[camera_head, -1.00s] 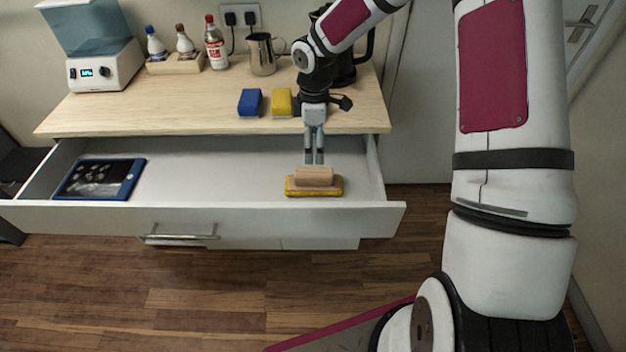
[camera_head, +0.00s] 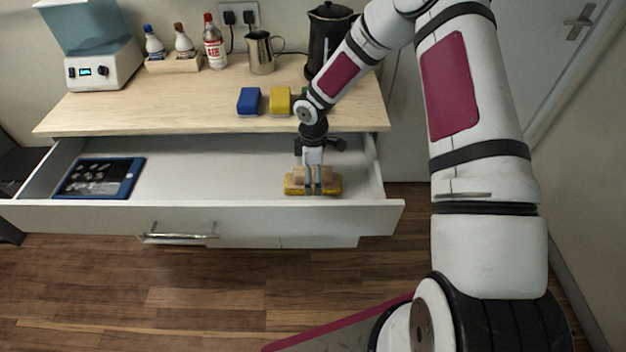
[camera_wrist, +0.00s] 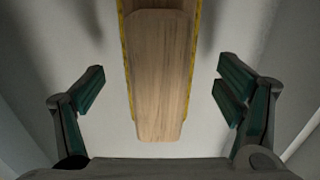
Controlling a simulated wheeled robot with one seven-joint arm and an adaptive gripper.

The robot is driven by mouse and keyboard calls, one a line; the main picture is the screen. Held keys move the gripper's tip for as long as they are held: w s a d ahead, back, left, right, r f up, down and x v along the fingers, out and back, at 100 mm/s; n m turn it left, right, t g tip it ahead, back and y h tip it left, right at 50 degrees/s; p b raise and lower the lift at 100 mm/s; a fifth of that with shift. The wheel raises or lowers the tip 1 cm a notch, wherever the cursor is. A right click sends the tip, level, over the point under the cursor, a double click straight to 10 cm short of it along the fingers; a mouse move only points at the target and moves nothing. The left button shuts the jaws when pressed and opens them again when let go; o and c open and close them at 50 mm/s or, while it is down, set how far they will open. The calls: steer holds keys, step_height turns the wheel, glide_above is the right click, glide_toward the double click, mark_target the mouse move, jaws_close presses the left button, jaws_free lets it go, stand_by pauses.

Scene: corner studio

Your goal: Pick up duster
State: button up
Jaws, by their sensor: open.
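The duster, a wooden block on a yellow pad, lies in the open drawer near its right front. In the head view the duster (camera_head: 298,184) is partly covered by my gripper (camera_head: 317,190). In the wrist view the duster's wooden handle (camera_wrist: 160,75) runs lengthwise from the top edge to the middle, with yellow edges at its sides. My gripper (camera_wrist: 160,93) is open, with one finger on each side of the handle and a clear gap to it. The open drawer (camera_head: 215,170) has a white inside.
A blue-framed tablet-like item (camera_head: 98,179) lies at the drawer's left. Above, the wooden counter (camera_head: 180,112) holds a blue block (camera_head: 249,101), a yellow block (camera_head: 281,101), a metal pitcher (camera_head: 261,53), a black kettle (camera_head: 328,40), bottles and a dispenser. The drawer's middle is clear.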

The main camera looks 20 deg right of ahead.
steer(key=shift+f, duration=0.95)
steer(key=shift+w, duration=0.1)
steer(key=c, duration=1.3)
